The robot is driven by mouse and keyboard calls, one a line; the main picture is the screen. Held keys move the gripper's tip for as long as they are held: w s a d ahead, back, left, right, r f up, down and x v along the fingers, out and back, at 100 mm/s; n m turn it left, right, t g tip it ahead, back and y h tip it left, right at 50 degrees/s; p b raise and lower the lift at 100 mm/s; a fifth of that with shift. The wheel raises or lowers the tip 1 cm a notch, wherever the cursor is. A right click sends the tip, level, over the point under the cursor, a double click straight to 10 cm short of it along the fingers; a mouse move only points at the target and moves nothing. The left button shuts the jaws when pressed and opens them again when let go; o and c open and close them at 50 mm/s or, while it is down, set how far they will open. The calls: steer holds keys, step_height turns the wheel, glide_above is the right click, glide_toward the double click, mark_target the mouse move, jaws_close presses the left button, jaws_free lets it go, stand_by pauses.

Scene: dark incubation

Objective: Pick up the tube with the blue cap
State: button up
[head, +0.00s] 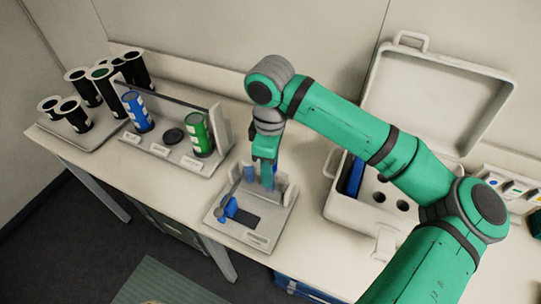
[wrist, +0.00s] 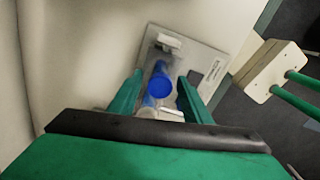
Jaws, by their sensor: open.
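A blue round cap (wrist: 161,87) shows in the wrist view between my two fingers, on what looks like a tube over a pale grey fixture (wrist: 215,62). My gripper (wrist: 160,92) is open, with a finger on each side of the cap and visible gaps to it. In the head view my gripper (head: 266,178) points down over the same fixture (head: 248,238); a bit of blue (head: 250,173) shows beside the fingers. A blue part (head: 226,206) sits at the fixture's left. The tube's body is mostly hidden.
A rack with a blue canister (head: 137,112) and a green canister (head: 198,135) stands left of the fixture. Several black tubes (head: 103,84) stand farther left. An open white case (head: 350,208) stands right. The bench's front edge lies close to the fixture.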

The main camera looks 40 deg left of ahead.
steer(key=shift+f, duration=0.55)
steer(key=shift+w, duration=0.1)
steer(key=c, duration=1)
steer(key=shift+a, duration=0.1)
steer(key=o, duration=1.1)
steer(key=shift+w, duration=0.1)
